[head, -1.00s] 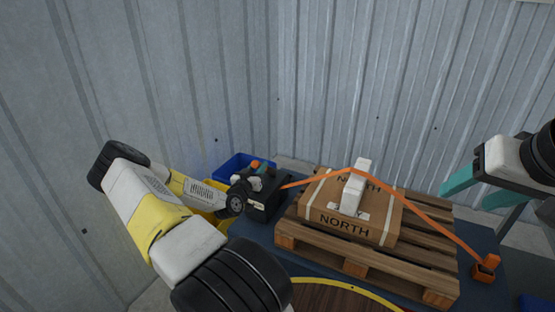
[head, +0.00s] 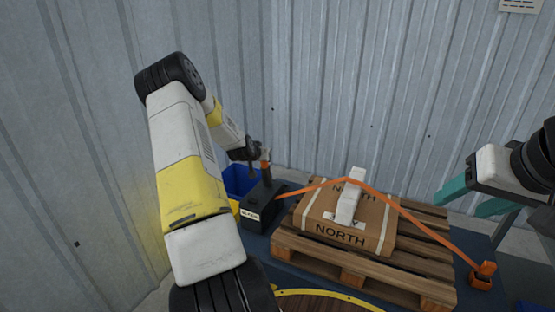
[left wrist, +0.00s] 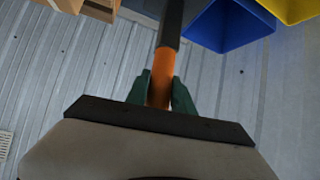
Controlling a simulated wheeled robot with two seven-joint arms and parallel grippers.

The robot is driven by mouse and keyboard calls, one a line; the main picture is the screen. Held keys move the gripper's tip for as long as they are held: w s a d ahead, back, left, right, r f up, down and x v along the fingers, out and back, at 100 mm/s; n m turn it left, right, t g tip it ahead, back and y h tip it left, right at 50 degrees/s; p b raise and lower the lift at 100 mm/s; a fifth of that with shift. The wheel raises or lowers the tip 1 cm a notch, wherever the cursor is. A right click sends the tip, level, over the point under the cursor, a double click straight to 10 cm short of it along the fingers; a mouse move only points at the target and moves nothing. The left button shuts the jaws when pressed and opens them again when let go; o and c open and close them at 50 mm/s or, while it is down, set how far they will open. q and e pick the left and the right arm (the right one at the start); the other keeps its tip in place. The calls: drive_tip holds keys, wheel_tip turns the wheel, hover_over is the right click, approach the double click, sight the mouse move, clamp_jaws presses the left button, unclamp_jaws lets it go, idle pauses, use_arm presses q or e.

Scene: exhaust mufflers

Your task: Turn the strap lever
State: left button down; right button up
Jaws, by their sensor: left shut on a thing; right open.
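The strap lever (left wrist: 161,78) has an orange grip and a dark shaft. It stands up from a black box (head: 263,207) at the left end of the orange strap (head: 402,208). My left gripper (left wrist: 160,92) is shut on the orange grip, with one dark green finger on each side. In the head view my left gripper (head: 258,156) is at the lever's top, small and partly hidden by its own arm. My right gripper (head: 470,198), with teal fingers, is open and empty at the right, above the table and away from the lever.
The strap runs over a carton (head: 335,236) marked NORTH, with a white piece (head: 350,197) on top, to an orange anchor (head: 483,275). The carton sits on a wooden pallet (head: 395,270). A blue bin (head: 238,181) stands behind the black box. Corrugated walls enclose the back and left.

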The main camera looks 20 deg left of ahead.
use_arm(q)
drive_tip(key=shift+w+d+r+g, duration=0.1)
drive_tip(key=shift+w+r+g, duration=0.05)
drive_tip(key=shift+w+g, duration=0.65)
drive_tip(key=shift+w+d+r+g, duration=0.1)
drive_tip(key=shift+w+g, duration=0.4)
drive_tip(key=shift+w, duration=0.45)
drive_tip(key=c, duration=1.1)
unclamp_jaws()
drive_tip(key=shift+w+f, duration=0.1)
drive_tip(key=v, duration=0.8)
